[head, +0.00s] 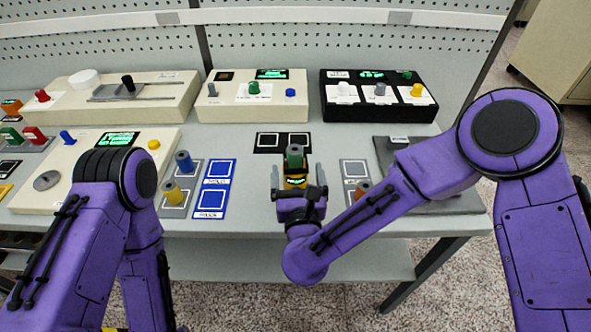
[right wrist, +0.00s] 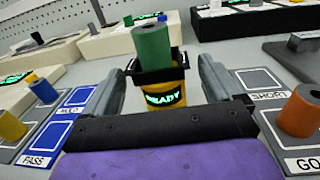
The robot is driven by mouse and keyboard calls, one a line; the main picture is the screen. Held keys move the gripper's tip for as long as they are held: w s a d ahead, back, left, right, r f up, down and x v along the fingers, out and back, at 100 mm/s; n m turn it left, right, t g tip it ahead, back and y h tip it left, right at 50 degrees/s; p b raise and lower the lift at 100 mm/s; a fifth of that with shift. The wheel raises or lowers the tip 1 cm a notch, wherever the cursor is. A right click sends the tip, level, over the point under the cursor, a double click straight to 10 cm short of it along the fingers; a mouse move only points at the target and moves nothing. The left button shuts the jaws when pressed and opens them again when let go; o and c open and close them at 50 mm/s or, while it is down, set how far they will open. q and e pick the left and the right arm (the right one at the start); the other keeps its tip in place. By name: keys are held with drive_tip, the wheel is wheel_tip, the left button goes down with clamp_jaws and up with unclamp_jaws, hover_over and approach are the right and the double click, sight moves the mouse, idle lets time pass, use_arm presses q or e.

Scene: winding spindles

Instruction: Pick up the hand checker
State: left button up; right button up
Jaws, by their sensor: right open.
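The hand checker (head: 295,181) is a small yellow and black device with a lit green display on the table's front middle. In the right wrist view the hand checker (right wrist: 166,98) shows the word READY. A green hollow spindle (head: 295,155) stands upright at its black top part; I cannot tell whether it is held there or just behind. My right gripper (head: 297,176) is open, with one finger on each side of the hand checker. In the right wrist view gaps show between the fingers and its body. My left gripper is out of view; only my left arm shows.
A blue PASS tray (head: 214,188) and a grey tray with yellow and blue spindles lie to the left. A grey tray with an orange spindle (right wrist: 301,110) lies close on the right. A black two-square mat (head: 282,142) and control boxes stand behind.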

sight(296, 160)
drive_tip(key=w+p, duration=0.1)
drive_tip(key=w, duration=0.2)
drive_tip(key=shift+a, duration=0.2)
drive_tip(key=shift+w+f, duration=0.1)
drive_tip(key=shift+w, duration=0.2)
drive_tip(key=c, duration=1.3)
drive_tip(key=shift+r, duration=0.65)
wheel_tip(296, 160, up, 2)
drive_tip(key=shift+r+b, duration=0.1)
drive_tip(key=shift+b, duration=0.2)
drive_tip(key=s+r+b, duration=0.1)
drive_tip(key=s+r, duration=0.4)
drive_tip(key=shift+r+b, duration=0.2)
drive_tip(key=shift+b, duration=0.15)
use_arm(q)
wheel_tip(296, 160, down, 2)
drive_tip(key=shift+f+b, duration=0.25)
drive_tip(key=shift+b, duration=0.8)
use_arm(e)
drive_tip(key=s+r, duration=0.4)
drive_tip(key=s, duration=0.5)
